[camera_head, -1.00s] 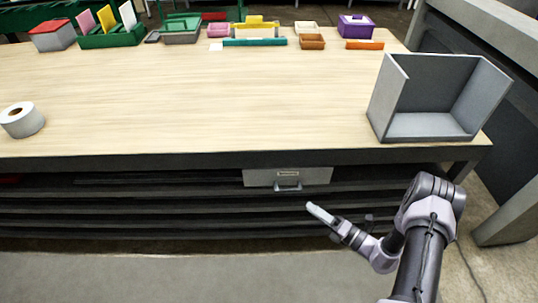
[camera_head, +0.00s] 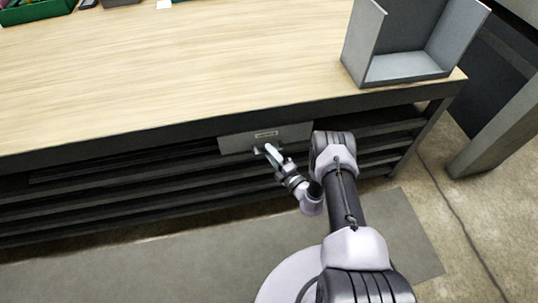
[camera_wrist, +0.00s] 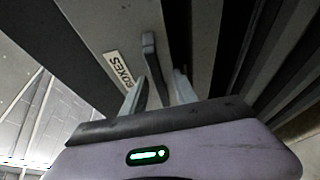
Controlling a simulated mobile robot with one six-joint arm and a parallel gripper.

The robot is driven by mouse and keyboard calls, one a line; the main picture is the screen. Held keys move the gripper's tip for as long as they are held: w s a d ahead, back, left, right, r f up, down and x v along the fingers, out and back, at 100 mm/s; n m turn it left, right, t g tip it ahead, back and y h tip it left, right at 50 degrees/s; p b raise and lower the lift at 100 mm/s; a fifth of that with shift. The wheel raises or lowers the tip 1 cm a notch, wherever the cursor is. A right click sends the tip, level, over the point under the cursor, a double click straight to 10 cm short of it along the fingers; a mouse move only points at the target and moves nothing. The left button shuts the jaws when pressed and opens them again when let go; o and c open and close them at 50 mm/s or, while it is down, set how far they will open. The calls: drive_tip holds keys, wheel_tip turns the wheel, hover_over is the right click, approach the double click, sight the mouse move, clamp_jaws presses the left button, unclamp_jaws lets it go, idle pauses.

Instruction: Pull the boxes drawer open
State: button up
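The boxes drawer (camera_head: 238,143) is a grey front under the tabletop's front edge, and it looks shut. Its "BOXES" label (camera_wrist: 118,70) shows upside down in the wrist view. The drawer's grey bar handle (camera_wrist: 150,52) runs between the two fingers of my gripper (camera_wrist: 160,88). The fingers are apart, one on each side of the handle, with gaps showing, so the gripper looks open around it. In the head view my gripper (camera_head: 270,152) is at the drawer front and hides most of the handle.
The wooden workbench (camera_head: 180,60) has dark shelves (camera_head: 130,190) below the drawer. An open grey bin (camera_head: 405,66) stands at the bench's right end. A grey bench leg (camera_head: 500,135) stands further right. The floor in front is clear.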

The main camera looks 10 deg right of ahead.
drive_tip(key=shift+w+a, duration=0.2)
drive_tip(key=shift+w, duration=0.3)
clamp_jaws()
idle(1.1)
